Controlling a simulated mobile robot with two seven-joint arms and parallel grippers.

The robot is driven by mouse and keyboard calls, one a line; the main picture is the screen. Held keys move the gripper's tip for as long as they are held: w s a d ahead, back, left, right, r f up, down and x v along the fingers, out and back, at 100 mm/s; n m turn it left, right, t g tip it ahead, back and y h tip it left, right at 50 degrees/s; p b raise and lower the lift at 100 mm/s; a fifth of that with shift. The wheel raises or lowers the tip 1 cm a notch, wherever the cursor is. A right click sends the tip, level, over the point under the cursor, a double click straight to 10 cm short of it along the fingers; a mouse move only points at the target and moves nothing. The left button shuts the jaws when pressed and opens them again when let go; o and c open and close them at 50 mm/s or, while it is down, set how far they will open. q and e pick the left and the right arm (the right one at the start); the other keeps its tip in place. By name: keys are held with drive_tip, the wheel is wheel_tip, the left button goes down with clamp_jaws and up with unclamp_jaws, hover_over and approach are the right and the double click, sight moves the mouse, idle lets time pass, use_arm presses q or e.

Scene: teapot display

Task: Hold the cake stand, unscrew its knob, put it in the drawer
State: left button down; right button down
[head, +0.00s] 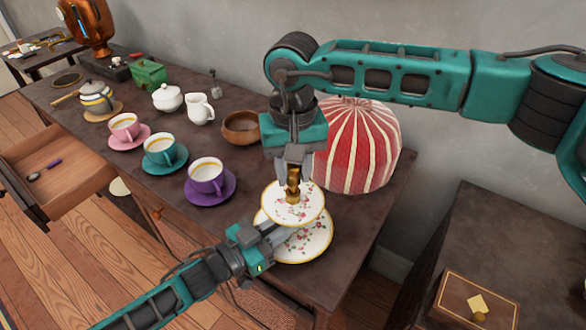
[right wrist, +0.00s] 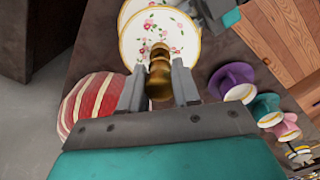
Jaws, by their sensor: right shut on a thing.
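The two-tier cake stand, white with pink flowers and gold rims, stands near the table's right end; its lower plate (head: 305,245) and upper plate (head: 300,214) show in the head view. My right gripper (head: 293,178) points down over it, shut on the brass knob (head: 292,192) at its top centre. The knob also shows between the fingers in the right wrist view (right wrist: 160,72). My left gripper (head: 278,236) reaches in from the front left between the plates; its fingertips are hidden under the upper plate. The open drawer (head: 55,172) juts out at the left.
Purple (head: 207,187), teal (head: 164,160) and pink (head: 128,139) cups on saucers stand left of the stand. A wooden bowl (head: 240,127) and a red-and-white striped cover (head: 358,145) stand behind.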

drive_tip(key=shift+r, duration=0.1)
drive_tip(key=shift+r, duration=1.9)
use_arm(q)
drive_tip(key=c, duration=1)
unclamp_jaws()
drive_tip(key=v, duration=1.2)
